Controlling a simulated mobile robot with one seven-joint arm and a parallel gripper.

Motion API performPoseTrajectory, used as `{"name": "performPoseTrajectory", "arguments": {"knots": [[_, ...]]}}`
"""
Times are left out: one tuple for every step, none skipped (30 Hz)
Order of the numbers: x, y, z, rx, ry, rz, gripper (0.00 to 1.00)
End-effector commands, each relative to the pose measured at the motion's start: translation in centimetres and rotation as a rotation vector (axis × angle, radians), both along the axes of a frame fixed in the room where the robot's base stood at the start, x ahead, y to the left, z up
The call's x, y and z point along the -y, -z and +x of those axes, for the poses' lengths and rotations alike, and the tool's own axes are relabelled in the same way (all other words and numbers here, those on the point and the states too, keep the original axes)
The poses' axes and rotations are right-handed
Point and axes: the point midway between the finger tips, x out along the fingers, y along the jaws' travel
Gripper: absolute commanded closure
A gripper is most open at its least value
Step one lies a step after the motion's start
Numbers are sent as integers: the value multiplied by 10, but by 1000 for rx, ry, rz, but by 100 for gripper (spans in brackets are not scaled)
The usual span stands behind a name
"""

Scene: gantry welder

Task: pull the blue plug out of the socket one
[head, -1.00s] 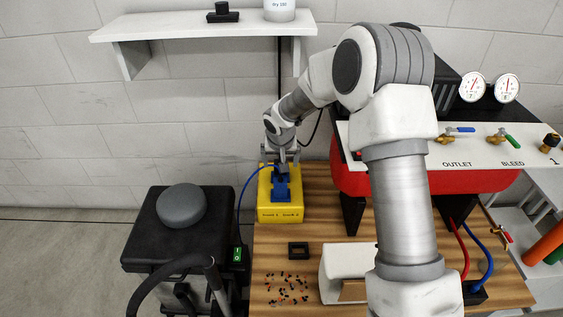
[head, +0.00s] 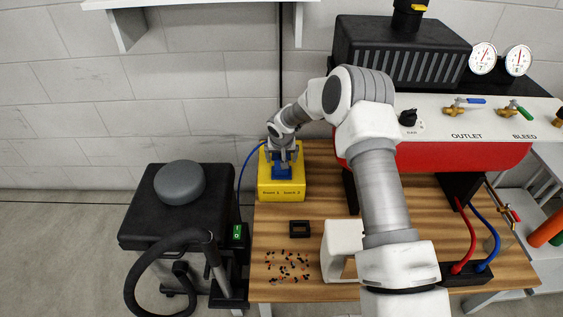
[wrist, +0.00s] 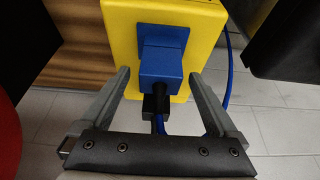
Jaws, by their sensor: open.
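The yellow socket box (head: 296,194) stands at the left back of the wooden table; it also shows in the wrist view (wrist: 207,20). The blue plug (wrist: 160,66) sits against a blue square socket plate (wrist: 178,36) on the box face in the wrist view. In the head view the blue plug (head: 286,171) is partly covered by my gripper (head: 283,157). My gripper (wrist: 160,77) is open, with one finger on each side of the plug and visible gaps between. A black connector (wrist: 155,104) and a blue cable show beyond the plug. The socket numbers are too small to read surely.
A red tank with a white panel (head: 436,125) stands right of the box. A black-topped cart (head: 140,228) with a grey disc (head: 179,182) stands left. A small black frame (head: 299,228), scattered bits and a white block (head: 338,250) lie in front.

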Motion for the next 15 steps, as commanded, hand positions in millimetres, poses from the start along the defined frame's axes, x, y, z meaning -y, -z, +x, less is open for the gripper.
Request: {"name": "performPoseTrajectory", "arguments": {"knots": [[0,6,2,-1,0,0,5],[0,7,3,0,0,0,5],[0,9,4,0,0,0,5],[0,10,4,0,0,0,5],[0,11,4,0,0,0,5],[0,12,4,0,0,0,5],[0,12,5,-1,0,0,5],[0,12,5,0,0,0,5],[0,12,5,0,0,0,5],[0,12,5,0,0,0,5],[0,12,5,0,0,0,5],[0,12,5,0,0,0,5],[0,11,5,0,0,0,5],[0,11,5,0,0,0,7],[0,11,5,0,0,0,14]]}}
